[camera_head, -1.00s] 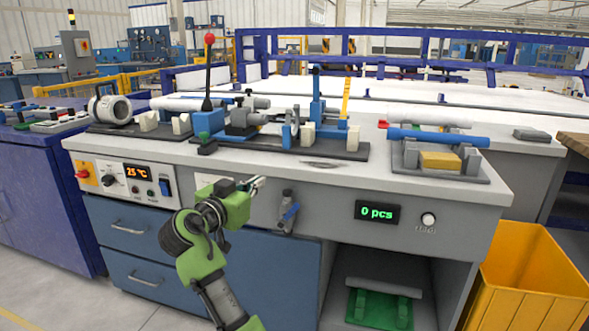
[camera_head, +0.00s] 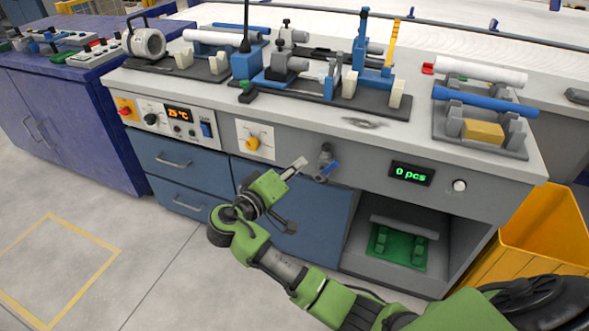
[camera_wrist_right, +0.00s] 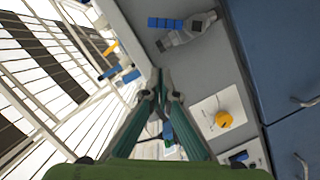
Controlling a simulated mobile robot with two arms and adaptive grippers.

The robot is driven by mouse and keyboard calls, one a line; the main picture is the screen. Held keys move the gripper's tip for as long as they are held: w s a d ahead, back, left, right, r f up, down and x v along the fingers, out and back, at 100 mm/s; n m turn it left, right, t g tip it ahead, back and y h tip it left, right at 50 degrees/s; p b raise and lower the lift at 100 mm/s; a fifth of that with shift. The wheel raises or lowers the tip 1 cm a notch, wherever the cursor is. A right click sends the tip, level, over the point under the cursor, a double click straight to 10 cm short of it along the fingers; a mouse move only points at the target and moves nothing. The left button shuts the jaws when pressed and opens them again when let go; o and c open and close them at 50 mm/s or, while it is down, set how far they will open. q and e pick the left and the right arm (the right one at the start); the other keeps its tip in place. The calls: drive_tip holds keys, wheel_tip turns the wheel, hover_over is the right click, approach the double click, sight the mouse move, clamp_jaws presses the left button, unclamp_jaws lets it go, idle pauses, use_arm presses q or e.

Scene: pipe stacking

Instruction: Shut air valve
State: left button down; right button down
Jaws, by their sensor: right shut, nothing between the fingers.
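The air valve (camera_head: 324,157) is a small grey fitting with a blue lever (camera_head: 328,171) on the bench's front panel. In the head view the lever slants down to the left. The valve also shows at the top of the wrist view (camera_wrist_right: 190,29), with its blue lever (camera_wrist_right: 165,23). My right gripper (camera_head: 301,162) is shut and empty, just left of the valve in the head view. In the wrist view its fingertips (camera_wrist_right: 160,75) come together below the valve, apart from it. My left gripper is not in view.
A yellow knob (camera_head: 252,143) on a white plate is left of the valve. A temperature panel (camera_head: 178,114) is further left. A counter reading 0 pcs (camera_head: 411,173) is to the right. Pipe fixtures fill the benchtop above. A yellow bin (camera_head: 545,225) stands at the right.

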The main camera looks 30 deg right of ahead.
sight(326, 171)
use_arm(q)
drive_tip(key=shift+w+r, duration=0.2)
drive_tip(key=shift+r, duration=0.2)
use_arm(e)
drive_tip(key=shift+d+f, duration=0.5)
drive_tip(key=shift+d, duration=0.6)
drive_tip(key=shift+d+f, duration=0.45)
drive_tip(key=shift+d, duration=0.7)
drive_tip(key=shift+d+f, duration=0.5)
drive_tip(key=shift+d, duration=0.6)
drive_tip(key=shift+s, duration=0.1)
